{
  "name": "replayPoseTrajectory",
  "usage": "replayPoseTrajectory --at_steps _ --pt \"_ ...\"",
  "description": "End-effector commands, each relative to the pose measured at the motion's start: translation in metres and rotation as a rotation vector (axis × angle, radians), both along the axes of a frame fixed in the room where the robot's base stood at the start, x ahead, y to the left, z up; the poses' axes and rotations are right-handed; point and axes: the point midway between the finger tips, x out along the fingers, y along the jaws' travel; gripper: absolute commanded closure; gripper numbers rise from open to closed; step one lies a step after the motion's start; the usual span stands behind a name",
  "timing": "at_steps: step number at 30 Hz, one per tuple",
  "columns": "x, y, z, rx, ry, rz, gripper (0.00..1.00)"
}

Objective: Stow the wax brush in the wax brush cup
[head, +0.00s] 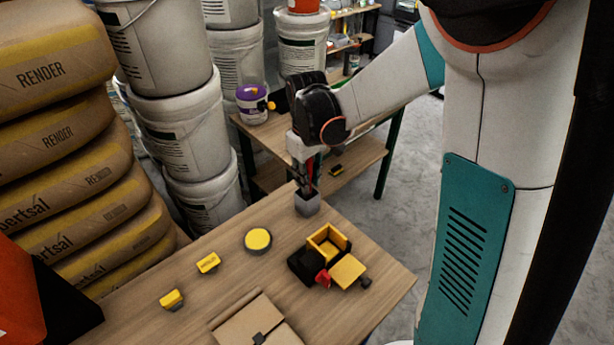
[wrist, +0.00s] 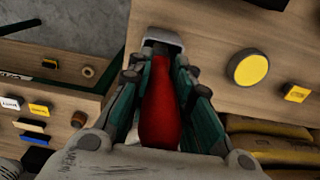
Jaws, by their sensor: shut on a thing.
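A small grey square cup (head: 307,205) stands at the far edge of the wooden table, below my gripper (head: 308,180). It also shows in the wrist view (wrist: 164,37), just beyond my fingertips. My gripper points down and is shut on the red wax brush (head: 310,168). The brush's red handle (wrist: 158,110) lies between the two fingers in the wrist view. The brush is roughly upright over the cup, with its lower end at the mouth. Its bristle end is hidden, and I cannot tell how deep it sits.
A black and yellow open box (head: 328,242) stands right of the cup. A round yellow-topped tin (head: 257,240), two small yellow blocks (head: 208,263) and a cardboard folder (head: 255,322) lie nearer. A lower wooden shelf bench (head: 345,160) stands behind.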

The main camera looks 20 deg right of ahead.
Motion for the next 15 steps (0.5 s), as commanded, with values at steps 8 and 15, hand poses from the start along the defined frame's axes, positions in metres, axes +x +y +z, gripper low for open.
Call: replayPoseTrajectory --at_steps 8,15 --pt "0.0000 0.0000 -0.0049 0.000 0.000 0.000 1.00" --pt "0.0000 0.0000 -0.0060 0.000 0.000 0.000 1.00"
